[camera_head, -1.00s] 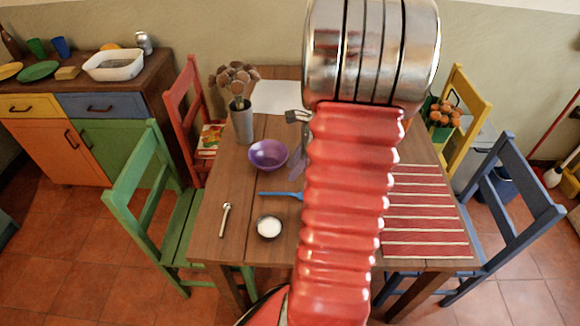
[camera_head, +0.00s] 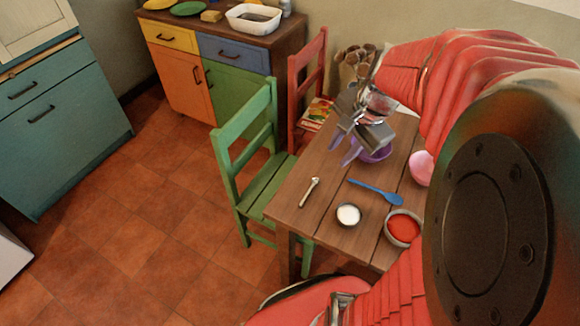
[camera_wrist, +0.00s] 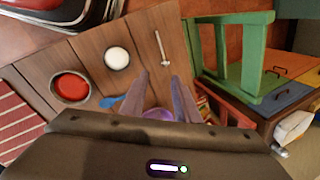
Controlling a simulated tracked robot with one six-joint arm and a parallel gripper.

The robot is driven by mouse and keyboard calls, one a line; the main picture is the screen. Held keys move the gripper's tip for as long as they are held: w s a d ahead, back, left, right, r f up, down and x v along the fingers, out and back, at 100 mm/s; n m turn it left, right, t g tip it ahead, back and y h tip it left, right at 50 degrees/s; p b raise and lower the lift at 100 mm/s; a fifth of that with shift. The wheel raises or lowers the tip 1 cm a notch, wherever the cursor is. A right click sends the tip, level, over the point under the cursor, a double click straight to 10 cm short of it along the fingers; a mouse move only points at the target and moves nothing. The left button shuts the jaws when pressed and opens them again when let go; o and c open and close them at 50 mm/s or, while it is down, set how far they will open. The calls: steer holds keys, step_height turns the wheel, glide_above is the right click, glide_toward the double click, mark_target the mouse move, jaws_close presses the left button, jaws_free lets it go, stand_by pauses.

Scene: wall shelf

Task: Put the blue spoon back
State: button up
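The blue spoon (camera_head: 378,193) lies flat on the wooden table (camera_head: 320,215), between the purple bowl and the bowls of white and red contents. Part of it also shows in the wrist view (camera_wrist: 110,102), partly hidden by a gripper finger. My gripper (camera_head: 343,149) is above the table near the purple bowl (camera_head: 374,154), with its two fingers apart and nothing between them. The wrist view shows the same open fingers (camera_wrist: 159,77) pointing over the table, apart from the spoon.
A small white-filled bowl (camera_head: 348,215), a red-filled bowl (camera_head: 403,229) and a small pale utensil (camera_head: 309,192) are on the table. A green chair (camera_head: 250,150) and a red chair (camera_head: 308,85) stand beside it. Open floor lies left, before a teal cabinet (camera_head: 60,115).

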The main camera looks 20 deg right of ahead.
steer(key=s+a+r+n+t, duration=0.1)
steer(key=s+a+r+n, duration=0.2)
steer(key=a+n, duration=0.4)
steer(key=s+a+r+n+t+h, duration=0.1)
steer(key=s+a+r+n, duration=0.3)
steer(key=a+n, duration=0.4)
steer(key=shift+s+a+r+n, duration=0.15)
steer(key=shift+s+a+n, duration=0.15)
steer(key=shift+s, duration=0.1)
